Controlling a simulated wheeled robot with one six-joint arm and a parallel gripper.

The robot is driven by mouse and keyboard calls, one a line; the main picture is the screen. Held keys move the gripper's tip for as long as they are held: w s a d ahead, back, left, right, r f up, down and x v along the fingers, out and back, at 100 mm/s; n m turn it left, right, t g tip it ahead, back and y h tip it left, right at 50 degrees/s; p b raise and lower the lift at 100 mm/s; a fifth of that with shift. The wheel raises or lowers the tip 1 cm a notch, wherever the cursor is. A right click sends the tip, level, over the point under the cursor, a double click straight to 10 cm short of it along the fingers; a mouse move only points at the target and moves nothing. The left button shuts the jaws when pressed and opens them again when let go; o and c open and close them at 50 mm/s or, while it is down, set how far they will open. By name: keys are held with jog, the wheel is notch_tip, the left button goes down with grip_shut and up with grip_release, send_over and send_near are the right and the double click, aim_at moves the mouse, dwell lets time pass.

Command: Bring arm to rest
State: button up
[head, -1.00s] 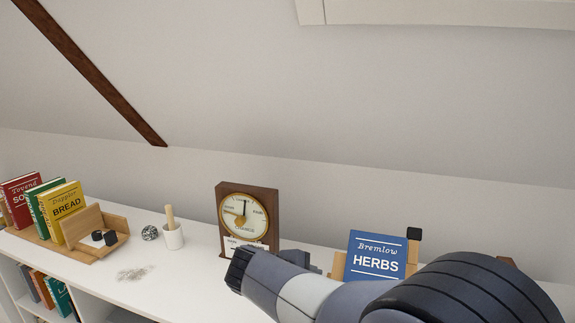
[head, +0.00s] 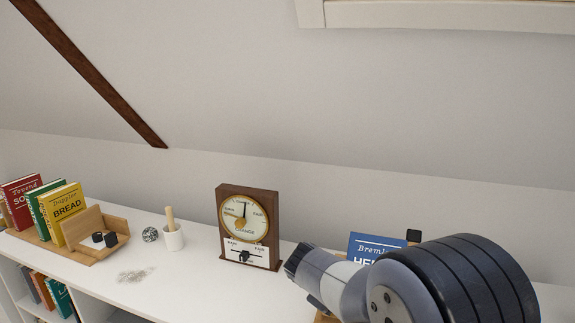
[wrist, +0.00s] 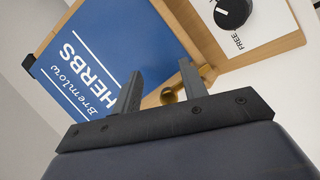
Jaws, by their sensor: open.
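My gripper (wrist: 160,85) shows in the wrist view with its two dark fingers apart and nothing between them. Beyond the fingers is a blue book (wrist: 108,60) marked "Bremlow HERBS" on a wooden stand (wrist: 265,48). A small brass knob (wrist: 168,97) shows behind the fingers; I cannot tell if they touch anything. In the head view my arm covers the lower right, hiding the gripper and much of the blue book (head: 370,245).
A wooden clock-like dial box (head: 248,225) stands mid-desk (head: 190,275). To its left are a white cup (head: 173,238) with a wooden handle, a patterned ball (head: 150,234), and a wooden rack (head: 115,228) with several books. A sloped wall rises behind.

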jog(key=m, duration=0.1)
jog(key=s+d+m+y, duration=0.1)
jog(key=shift+d+f+m+g, duration=0.1)
jog(key=shift+f+m+g, duration=0.2)
jog(key=shift+m, duration=0.1)
jog(key=s+m+y, duration=0.1)
jog(key=m, duration=0.1)
jog(key=s+f+m+y, duration=0.1)
jog(key=m, duration=0.1)
jog(key=s+d+f+m+y, duration=0.1)
jog(key=m, duration=0.2)
jog(key=shift+f, duration=0.2)
jog(key=shift+s+a+r+m, duration=0.15)
jog(key=shift+r+m, duration=0.15)
jog(key=shift+v, duration=0.95)
